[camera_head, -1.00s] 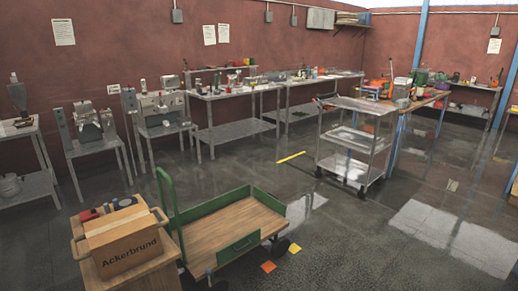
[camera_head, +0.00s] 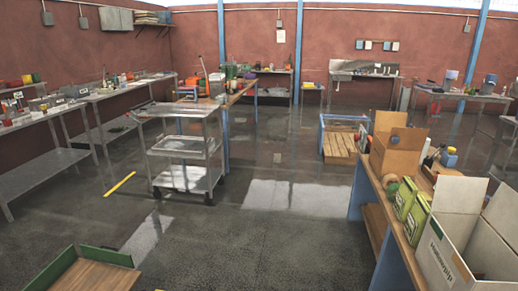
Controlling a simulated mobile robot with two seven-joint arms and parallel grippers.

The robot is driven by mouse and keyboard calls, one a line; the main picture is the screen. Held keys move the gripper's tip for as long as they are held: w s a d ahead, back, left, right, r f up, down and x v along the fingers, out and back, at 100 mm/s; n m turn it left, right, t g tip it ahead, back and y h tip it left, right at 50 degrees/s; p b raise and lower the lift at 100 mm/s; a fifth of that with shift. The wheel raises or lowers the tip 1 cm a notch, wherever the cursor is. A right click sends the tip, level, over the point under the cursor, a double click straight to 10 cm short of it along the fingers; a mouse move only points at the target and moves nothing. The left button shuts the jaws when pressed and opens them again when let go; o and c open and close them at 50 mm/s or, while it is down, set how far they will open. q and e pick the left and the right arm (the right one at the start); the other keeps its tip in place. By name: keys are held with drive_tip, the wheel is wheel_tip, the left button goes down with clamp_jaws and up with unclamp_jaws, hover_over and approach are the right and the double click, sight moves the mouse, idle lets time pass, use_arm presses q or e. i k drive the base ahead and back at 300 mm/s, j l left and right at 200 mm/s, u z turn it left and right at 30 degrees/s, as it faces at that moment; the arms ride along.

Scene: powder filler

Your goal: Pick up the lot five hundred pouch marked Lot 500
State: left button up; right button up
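I cannot make out a pouch marked Lot 500 in the head view. Small items stand on the metal benches along the left wall (camera_head: 50,112) and on the wooden bench behind the cart (camera_head: 232,90), too small to read. Neither of my grippers is in view.
A three-tier metal cart (camera_head: 183,150) stands left of centre. A green-edged wooden trolley (camera_head: 85,272) is at the lower left. A wooden bench with open cardboard boxes (camera_head: 398,150) is at the right. The middle floor (camera_head: 260,240) is clear.

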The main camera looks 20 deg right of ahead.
sight(406, 196)
drive_tip(key=i+z, duration=0.3)
drive_tip(key=z, duration=0.2)
drive_tip(key=i+z, duration=0.3)
drive_tip(key=z, duration=0.2)
drive_tip(key=i+j+z, duration=0.2)
drive_tip(key=z, duration=0.25)
drive_tip(key=i+j+z, duration=0.9)
drive_tip(key=j, duration=0.15)
